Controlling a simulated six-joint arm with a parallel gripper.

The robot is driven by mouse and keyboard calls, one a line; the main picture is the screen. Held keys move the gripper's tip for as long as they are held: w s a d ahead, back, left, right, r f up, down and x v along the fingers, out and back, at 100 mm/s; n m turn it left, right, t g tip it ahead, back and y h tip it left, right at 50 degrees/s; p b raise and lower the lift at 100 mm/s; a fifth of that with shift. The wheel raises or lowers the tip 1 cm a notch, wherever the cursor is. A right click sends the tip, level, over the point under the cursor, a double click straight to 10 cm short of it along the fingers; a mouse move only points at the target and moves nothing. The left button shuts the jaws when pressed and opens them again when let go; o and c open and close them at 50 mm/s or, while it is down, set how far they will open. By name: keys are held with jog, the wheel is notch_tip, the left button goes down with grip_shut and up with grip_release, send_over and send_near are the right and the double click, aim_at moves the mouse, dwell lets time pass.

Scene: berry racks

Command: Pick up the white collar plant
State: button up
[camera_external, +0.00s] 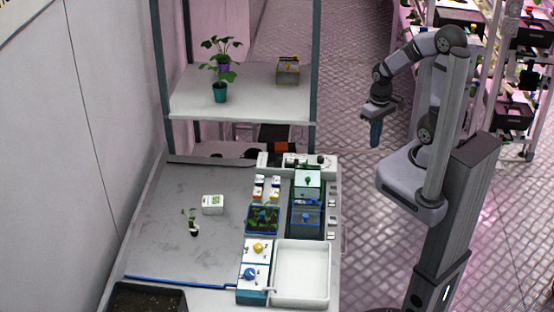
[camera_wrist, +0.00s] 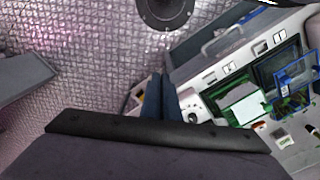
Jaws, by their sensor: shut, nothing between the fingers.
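A small green seedling (camera_external: 191,218) stands on the grey table to the left of the middle in the external view. A pale band shows near its dark base, which looks like the white collar. It is too small to tell more. My gripper (camera_external: 376,142) hangs over the floor to the right of the table, far from the seedling. In the wrist view its two blue fingers (camera_wrist: 159,98) are together, with nothing between them.
A white labelled box (camera_external: 213,205) sits close behind the seedling. Blue trays (camera_external: 263,219), small boxes and a white basin (camera_external: 301,273) fill the table's right side. A shelf (camera_external: 240,100) with potted plants stands behind. The table's left part is mostly clear.

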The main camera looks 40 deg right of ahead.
jog(key=o, duration=0.7)
jog(key=shift+c, duration=0.2)
